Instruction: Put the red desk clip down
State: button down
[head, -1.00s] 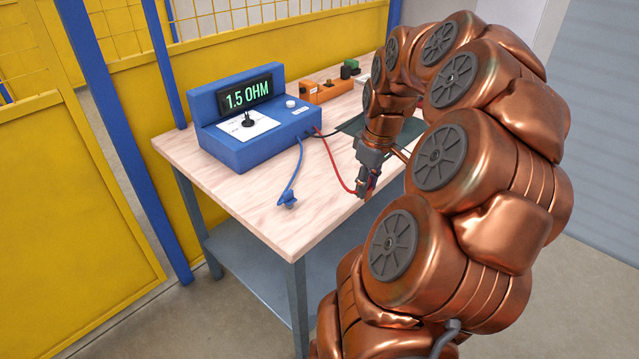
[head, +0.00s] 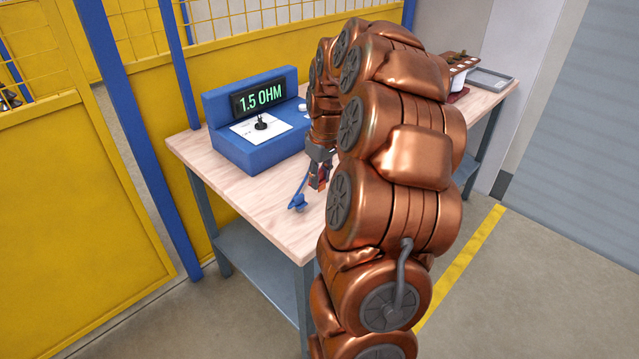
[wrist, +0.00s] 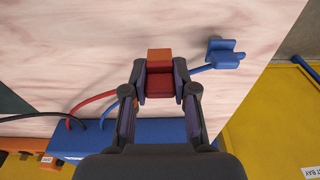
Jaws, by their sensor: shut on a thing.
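My gripper (head: 318,182) hangs over the front part of the wooden table in the head view, just right of the blue clip (head: 298,203). In the wrist view, my gripper (wrist: 163,88) is shut on the red desk clip (wrist: 160,83), with its orange-red end (wrist: 159,56) showing beyond the fingertips. A red cable (wrist: 92,102) runs from the clip's side toward the blue meter. The blue clip (wrist: 224,54) lies right of the held clip, apart from it. I cannot tell whether the red clip touches the table.
The blue meter (head: 232,151) reads 1.5 OHM at the back of the table. The bare wooden tabletop (head: 245,208) is free in front of it. A grey tray (head: 490,78) lies at the far right. A yellow fence (head: 75,180) stands at the left.

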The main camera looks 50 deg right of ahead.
jog(key=shift+f, duration=1.25)
jog(key=shift+f, duration=0.2)
jog(key=c, duration=0.9)
grip_release()
jog(key=shift+r, duration=0.1)
jog(key=r, duration=0.4)
jog(key=s+r, duration=0.1)
jog(key=r, duration=0.7)
jog(key=shift+s+b, duration=0.25)
jog(key=shift+b, duration=0.15)
